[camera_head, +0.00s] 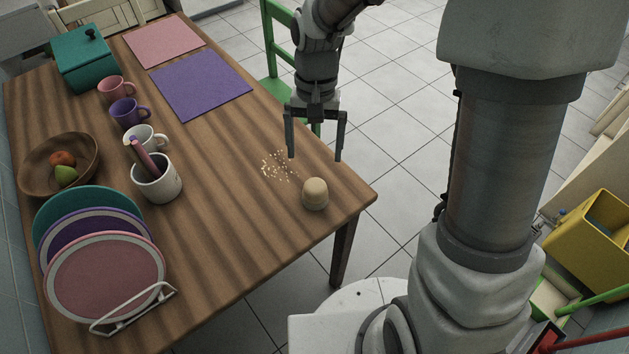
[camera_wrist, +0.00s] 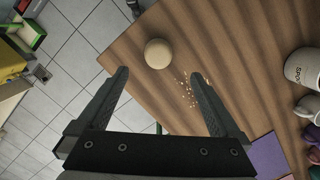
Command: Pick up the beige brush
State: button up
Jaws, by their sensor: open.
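The beige brush (camera_head: 315,193) is a small, rounded, domed piece standing on the wooden table near its right corner in the head view. It also shows in the wrist view (camera_wrist: 158,53), beyond my fingertips and between their lines. My gripper (camera_head: 315,157) is open and empty, above the table edge and apart from the brush. In the wrist view its two fingers (camera_wrist: 162,80) are spread wide. The underside of the brush is hidden.
Pale crumbs (camera_head: 279,166) lie beside the brush. A white mug (camera_head: 158,186) holding utensils, several cups, a fruit bowl (camera_head: 38,172) and racked plates (camera_head: 105,279) stand to the left. Purple (camera_head: 201,84) and pink mats lie farther back. A green chair (camera_head: 271,88) stands behind the table edge.

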aim_at(315, 184)
jog(key=f, duration=0.2)
jog(key=f+b, duration=0.1)
jog(key=f, duration=0.2)
jog(key=s+f, duration=0.1)
jog(key=f, duration=0.2)
jog(key=shift+s+a+f+b, duration=0.1)
jog(key=shift+f+b, duration=0.05)
jog(key=shift+b, duration=0.2)
notch_tip(315, 184, down, 5)
jog(key=shift+f+b, duration=0.15)
jog(key=shift+b, duration=0.6)
jog(key=c, duration=1.3)
